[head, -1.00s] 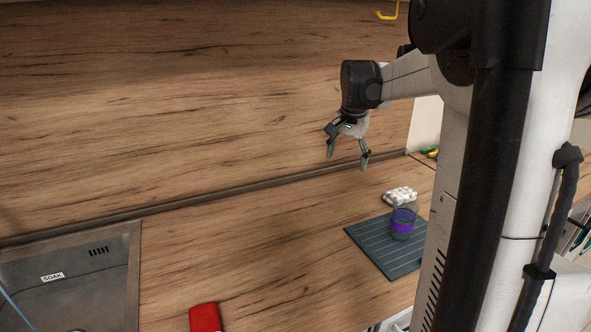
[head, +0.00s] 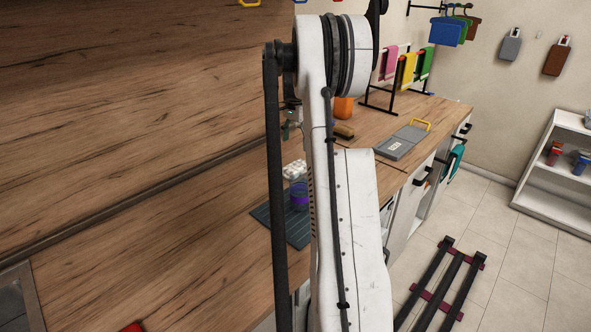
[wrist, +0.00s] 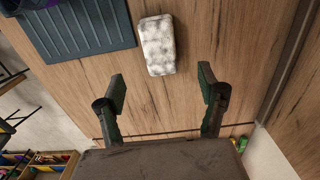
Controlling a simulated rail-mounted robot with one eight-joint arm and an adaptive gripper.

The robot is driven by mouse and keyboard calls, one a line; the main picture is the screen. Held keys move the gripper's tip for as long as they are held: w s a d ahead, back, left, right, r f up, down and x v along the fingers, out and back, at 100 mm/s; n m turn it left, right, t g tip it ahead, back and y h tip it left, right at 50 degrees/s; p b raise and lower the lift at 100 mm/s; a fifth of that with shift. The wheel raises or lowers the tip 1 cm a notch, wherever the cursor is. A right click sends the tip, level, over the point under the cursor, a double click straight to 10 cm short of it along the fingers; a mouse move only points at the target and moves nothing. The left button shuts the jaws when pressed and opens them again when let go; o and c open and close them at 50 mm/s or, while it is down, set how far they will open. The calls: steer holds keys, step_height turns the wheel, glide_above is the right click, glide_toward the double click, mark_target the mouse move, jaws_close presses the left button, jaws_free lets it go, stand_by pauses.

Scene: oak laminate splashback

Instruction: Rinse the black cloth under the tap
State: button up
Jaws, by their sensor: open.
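I see no black cloth and no tap in these views. In the head view my gripper (head: 291,128) is largely hidden behind my own arm, above the counter near the splashback. In the wrist view my gripper (wrist: 163,88) has its two fingers wide apart with nothing between them. Past the fingertips lies a mottled white block (wrist: 157,45) on the wooden counter; it also shows in the head view (head: 294,169). A metal sink edge (head: 25,283) shows at the lower left of the head view.
A dark ribbed mat (head: 262,213) bears a purple-banded cup (head: 299,196). Coloured cloths, including a yellow one (head: 408,69), hang on a rack at the counter's far end. The counter's left stretch is mostly clear.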

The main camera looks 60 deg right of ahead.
mark_target(296, 166)
step_height(296, 166, down, 11)
steer(key=shift+a+f+p, duration=0.1)
steer(key=shift+p, duration=0.4)
steer(key=c, duration=1.3)
steer(key=shift+r, duration=0.6)
step_height(296, 166, up, 2)
steer(key=shift+r, duration=0.25)
steer(key=w+a+r, duration=0.2)
steer(key=a, duration=0.1)
steer(key=w+a+r+b, duration=0.1)
steer(key=a+r, duration=0.2)
steer(key=w+a+r, duration=0.2)
steer(key=a, duration=0.2)
steer(key=shift+w+a+r+b, duration=0.1)
steer(key=shift+w+r+b, duration=0.1)
steer(key=shift+w+b, duration=0.1)
